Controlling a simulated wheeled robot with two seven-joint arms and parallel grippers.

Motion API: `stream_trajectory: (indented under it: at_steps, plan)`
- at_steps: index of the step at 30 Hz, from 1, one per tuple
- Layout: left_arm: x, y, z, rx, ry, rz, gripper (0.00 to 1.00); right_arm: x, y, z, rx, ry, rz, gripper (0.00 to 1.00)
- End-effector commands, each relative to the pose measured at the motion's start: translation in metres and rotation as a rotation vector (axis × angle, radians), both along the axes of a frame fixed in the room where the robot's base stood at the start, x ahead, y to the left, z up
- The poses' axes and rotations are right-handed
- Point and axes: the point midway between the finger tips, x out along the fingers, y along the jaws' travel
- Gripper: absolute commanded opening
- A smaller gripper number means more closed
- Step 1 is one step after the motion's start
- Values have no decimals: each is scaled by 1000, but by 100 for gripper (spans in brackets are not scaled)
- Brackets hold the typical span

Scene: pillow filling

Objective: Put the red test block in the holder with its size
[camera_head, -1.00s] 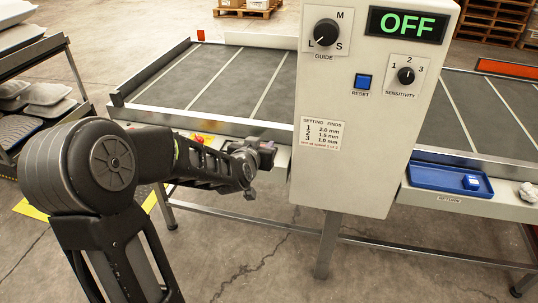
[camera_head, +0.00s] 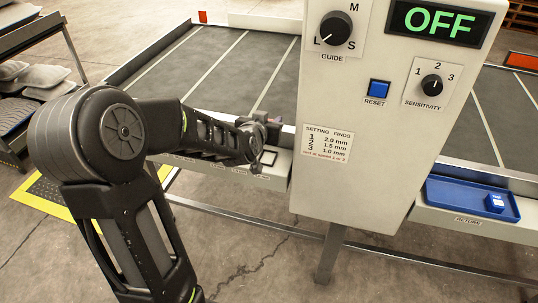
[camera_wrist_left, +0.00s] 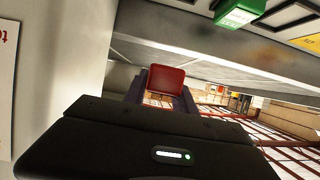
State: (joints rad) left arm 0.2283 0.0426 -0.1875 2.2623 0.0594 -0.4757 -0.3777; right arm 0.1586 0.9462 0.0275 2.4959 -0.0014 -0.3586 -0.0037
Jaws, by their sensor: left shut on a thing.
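My left gripper (camera_head: 271,127) is over the back edge of the front ledge, just left of the control panel. In the left wrist view it is shut on the red test block (camera_wrist_left: 166,79), which sits between the dark fingers. The block is hidden or too small to tell in the head view. A green block (camera_wrist_left: 238,13) is on the ledge at the top of the wrist view. Dark square outlines (camera_head: 267,157) mark the ledge below the gripper; which size each is cannot be read. My right gripper is not in view.
The control panel (camera_head: 330,190) stands close to the right of the gripper, its display reading OFF. The grey conveyor (camera_head: 215,75) lies behind. A blue tray (camera_head: 450,199) with a small blue block (camera_head: 495,203) is on the right ledge. A rack (camera_head: 35,95) stands at left.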

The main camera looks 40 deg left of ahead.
Motion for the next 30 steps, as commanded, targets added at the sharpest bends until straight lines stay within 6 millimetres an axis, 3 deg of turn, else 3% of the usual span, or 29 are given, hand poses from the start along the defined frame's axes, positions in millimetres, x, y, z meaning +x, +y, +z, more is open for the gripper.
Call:
stream_trajectory:
  at_steps: [5,15,26,30]
  plan:
    - [0,0,-6,-1,2,0,0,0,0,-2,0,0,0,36]
    - [0,0,-60,0,3,0,0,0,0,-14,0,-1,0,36]
    - [0,0,-64,0,0,0,0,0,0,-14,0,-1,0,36]
    - [0,0,-80,-1,4,-1,0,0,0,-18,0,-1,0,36]
